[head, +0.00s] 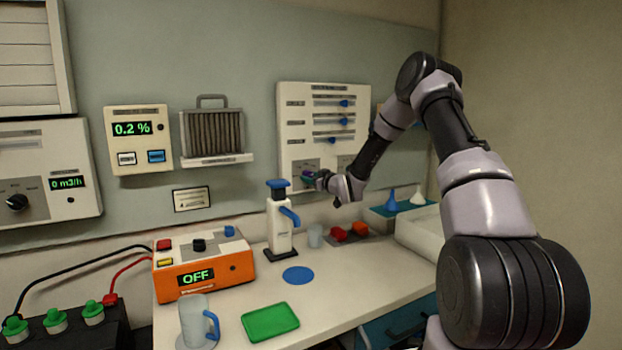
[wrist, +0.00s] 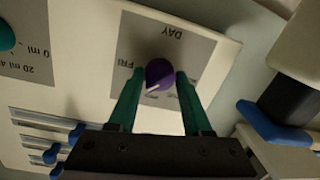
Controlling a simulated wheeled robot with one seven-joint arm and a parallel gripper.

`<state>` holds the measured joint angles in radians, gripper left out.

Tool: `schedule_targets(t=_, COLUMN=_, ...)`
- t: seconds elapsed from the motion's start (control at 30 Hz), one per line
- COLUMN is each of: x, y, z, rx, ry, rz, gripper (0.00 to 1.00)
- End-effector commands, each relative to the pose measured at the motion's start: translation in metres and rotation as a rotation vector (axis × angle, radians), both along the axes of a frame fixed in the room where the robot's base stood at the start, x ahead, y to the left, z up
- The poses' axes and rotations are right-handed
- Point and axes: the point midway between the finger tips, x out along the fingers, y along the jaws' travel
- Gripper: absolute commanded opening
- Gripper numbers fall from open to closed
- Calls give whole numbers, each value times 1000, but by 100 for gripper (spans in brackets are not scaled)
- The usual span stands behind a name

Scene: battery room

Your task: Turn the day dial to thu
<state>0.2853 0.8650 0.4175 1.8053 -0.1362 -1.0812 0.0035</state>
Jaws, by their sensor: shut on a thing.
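The day dial (wrist: 160,73) is a round purple knob on a grey plate marked DAY (wrist: 172,40), which appears upside down in the wrist view. My gripper (wrist: 160,76) has its two green fingers closed on opposite sides of the dial. The dial's white pointer mark faces the lower left in the wrist view. The FRI label shows to the left of the dial; other labels around it are small, blurred or partly hidden by the fingers. In the head view my gripper (head: 317,179) reaches the lower left part of the white wall panel (head: 295,140), and the dial is mostly hidden.
The panel has several sliders with blue knobs (head: 344,103) above the dial. A teal knob (wrist: 6,36) sits on a neighbouring plate. A white pump dispenser (head: 279,228) with a blue top stands on the counter below, left of my gripper.

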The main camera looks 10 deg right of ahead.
Motion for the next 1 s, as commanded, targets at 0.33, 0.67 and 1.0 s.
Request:
schedule_targets(t=0.33, x=0, y=-2, z=-1, rx=6, ry=4, rz=-4, gripper=0)
schedule_targets(t=0.67, x=0, y=-1, z=-1, rx=5, ry=3, rz=-2, gripper=78)
schedule_targets(t=1.0, x=-17, y=-8, z=0, rx=5, ry=4, rz=-1, gripper=78)
